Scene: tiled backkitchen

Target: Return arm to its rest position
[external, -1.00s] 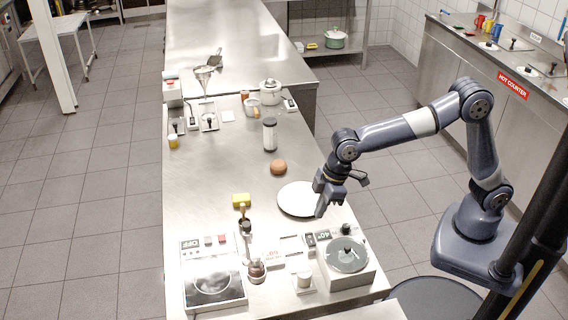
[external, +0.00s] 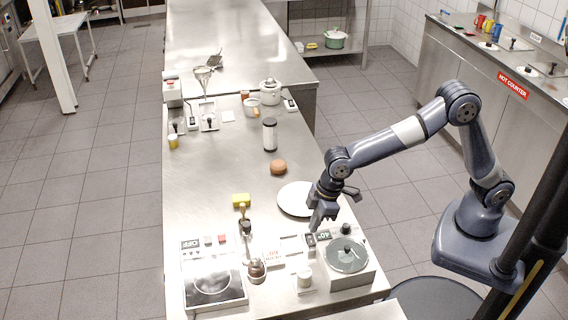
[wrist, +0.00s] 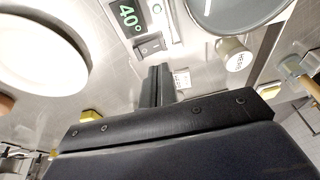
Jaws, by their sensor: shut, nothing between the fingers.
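My gripper (external: 318,219) is shut and empty. In the external view it points down above the steel counter (external: 215,170), over the near right edge of the white plate (external: 294,199) and beyond the 40° display (external: 324,236). My arm reaches in from the right, bent at the elbow. In the wrist view the closed fingers (wrist: 155,86) stand in the middle, with the 40° display (wrist: 128,14) and its switch above them and the white plate (wrist: 40,50) at left. Nothing is held.
A round-topped hot plate (external: 347,256) stands close to the gripper at the counter's right edge.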

